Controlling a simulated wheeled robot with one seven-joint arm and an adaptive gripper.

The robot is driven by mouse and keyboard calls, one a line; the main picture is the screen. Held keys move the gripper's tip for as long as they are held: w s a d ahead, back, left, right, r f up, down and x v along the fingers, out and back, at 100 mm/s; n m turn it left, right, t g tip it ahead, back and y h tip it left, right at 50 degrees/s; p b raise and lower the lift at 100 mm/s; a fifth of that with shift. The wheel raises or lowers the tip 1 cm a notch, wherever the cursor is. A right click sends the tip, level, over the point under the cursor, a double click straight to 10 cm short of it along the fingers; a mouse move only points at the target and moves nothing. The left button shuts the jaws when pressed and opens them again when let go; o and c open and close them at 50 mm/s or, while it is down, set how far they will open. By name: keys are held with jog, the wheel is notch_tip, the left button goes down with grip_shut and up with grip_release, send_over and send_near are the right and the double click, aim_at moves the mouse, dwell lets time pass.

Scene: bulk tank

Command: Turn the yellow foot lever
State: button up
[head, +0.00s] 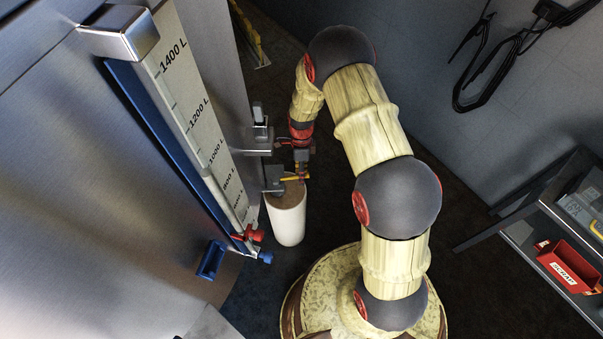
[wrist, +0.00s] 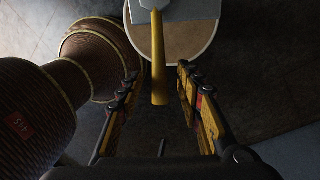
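The yellow foot lever (wrist: 158,62) points toward me in the middle of the wrist view. It also shows as a short yellow bar (head: 291,179) in the head view, at a grey bracket (head: 273,178) beside the steel tank. My gripper (wrist: 159,76) is open, with one finger on each side of the lever. A gap shows between the lever and each finger, so I see no grip on it. In the head view my gripper (head: 302,163) is small and partly hides the lever's surroundings.
A white cylinder with a brown top (head: 286,218) stands directly below the lever. The steel tank (head: 90,190) with its litre scale (head: 190,105) fills the left. A shelf with a red bin (head: 568,268) stands at the right. A black hose (head: 487,70) hangs on the wall.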

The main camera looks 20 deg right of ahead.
jog(key=shift+c, duration=1)
grip_shut()
